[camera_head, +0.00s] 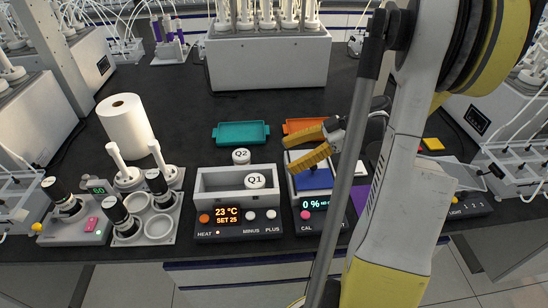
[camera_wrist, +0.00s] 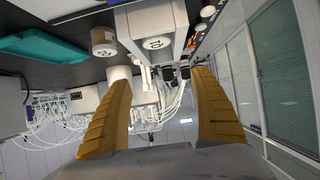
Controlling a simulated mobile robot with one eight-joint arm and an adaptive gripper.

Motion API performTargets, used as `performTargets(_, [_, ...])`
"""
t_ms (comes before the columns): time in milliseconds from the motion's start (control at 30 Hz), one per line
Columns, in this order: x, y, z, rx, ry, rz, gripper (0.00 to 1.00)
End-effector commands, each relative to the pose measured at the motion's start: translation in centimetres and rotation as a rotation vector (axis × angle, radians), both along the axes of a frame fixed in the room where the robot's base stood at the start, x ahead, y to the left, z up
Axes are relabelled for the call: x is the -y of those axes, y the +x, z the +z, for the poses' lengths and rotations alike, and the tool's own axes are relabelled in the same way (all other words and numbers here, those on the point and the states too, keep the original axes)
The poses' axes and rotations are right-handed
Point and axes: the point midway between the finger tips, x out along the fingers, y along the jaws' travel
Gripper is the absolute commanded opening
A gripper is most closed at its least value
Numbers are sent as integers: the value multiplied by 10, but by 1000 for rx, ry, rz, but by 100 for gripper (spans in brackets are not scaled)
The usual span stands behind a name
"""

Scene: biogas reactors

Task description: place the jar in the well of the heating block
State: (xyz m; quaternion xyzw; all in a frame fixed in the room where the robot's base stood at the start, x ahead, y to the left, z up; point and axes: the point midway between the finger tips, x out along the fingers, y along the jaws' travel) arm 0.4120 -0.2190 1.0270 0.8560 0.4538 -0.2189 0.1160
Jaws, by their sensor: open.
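The heating block (camera_head: 212,201) is a grey box with a display reading 23 °C, SET 25. A white-lidded jar marked Q1 (camera_head: 255,181) sits in its right part; the left part looks empty. A second jar, marked Q2 (camera_head: 241,157), stands just behind the block, its lower body partly hidden in the head view. In the wrist view, Q2 (camera_wrist: 103,42) and Q1 (camera_wrist: 155,43) appear upside down beyond my fingers. My gripper (camera_head: 287,156) is open and empty, right of both jars, with yellow fingers pointing left. Its fingers also frame the wrist view (camera_wrist: 161,75).
A teal tray (camera_head: 240,132) and an orange tray (camera_head: 296,127) lie behind. A scale (camera_head: 309,215) with a blue top stands right of the block, beneath my gripper. A jar rack (camera_head: 157,227) and paper roll (camera_head: 125,125) stand left.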

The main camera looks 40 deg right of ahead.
Motion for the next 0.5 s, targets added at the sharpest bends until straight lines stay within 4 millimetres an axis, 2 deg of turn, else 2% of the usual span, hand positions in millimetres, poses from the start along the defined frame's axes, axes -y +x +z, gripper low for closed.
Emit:
performTargets(67, [-3, 0, 4, -22, -1, -6, 73])
performTargets(167, [-23, 8, 11, -119, -12, -40, 73])
performTargets(333, [-93, 18, 25, -408, -92, -209, 73])
performTargets(500, [-154, 1, 34, -586, -213, -465, 73])
